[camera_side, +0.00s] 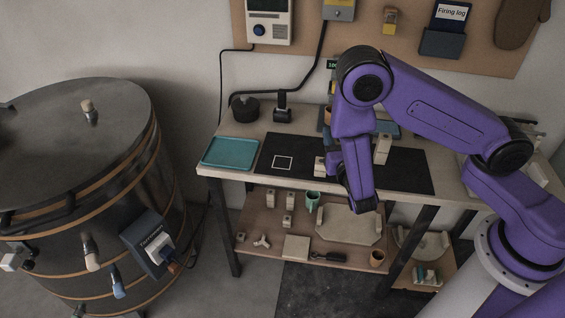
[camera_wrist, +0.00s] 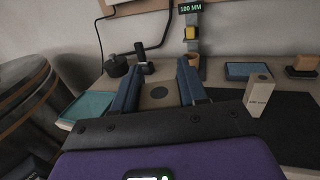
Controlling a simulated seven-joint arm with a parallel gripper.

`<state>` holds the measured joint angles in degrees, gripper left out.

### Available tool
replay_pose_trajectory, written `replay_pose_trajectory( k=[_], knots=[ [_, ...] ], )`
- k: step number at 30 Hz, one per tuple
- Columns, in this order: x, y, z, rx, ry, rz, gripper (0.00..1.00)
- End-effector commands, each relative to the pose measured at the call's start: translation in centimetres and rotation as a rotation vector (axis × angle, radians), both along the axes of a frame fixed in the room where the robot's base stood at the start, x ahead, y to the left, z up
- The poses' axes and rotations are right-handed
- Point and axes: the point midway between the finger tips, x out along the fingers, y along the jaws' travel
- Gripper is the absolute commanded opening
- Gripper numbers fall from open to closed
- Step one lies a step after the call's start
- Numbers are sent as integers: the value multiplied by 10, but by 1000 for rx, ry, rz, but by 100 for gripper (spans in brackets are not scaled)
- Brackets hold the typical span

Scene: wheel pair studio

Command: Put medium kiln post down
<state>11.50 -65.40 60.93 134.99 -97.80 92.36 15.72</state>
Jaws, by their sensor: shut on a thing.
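A pale, block-shaped kiln post (camera_side: 320,166) is at my gripper (camera_side: 332,163), over the black mat (camera_side: 408,172). In the wrist view, my gripper (camera_wrist: 158,86) is shut on this post, with one blue finger on each side. The post's pale top (camera_wrist: 148,101) has a dark round hole. The side view does not show clearly whether its base touches the mat. A white square outline (camera_side: 283,162) is on the mat, left of the held post. The wrist view does not show it.
A taller post (camera_side: 382,148) stands on the mat to the right; it also shows in the wrist view (camera_wrist: 258,95). A teal tray (camera_side: 230,153) lies at the left end of the table. A blue block (camera_wrist: 248,70) and a dark weight-like object (camera_side: 244,108) are behind.

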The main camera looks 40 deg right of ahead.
Motion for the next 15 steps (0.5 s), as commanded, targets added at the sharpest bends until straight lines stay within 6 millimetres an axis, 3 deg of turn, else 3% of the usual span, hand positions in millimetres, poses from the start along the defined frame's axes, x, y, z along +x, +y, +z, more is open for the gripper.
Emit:
replay_pose_trajectory(
  k=[6, 15],
  knots=[
    [34, 15, 10, 1, -3, 68, 8],
    [60, 22, 7, 1, 0, 93, 8]
  ],
)
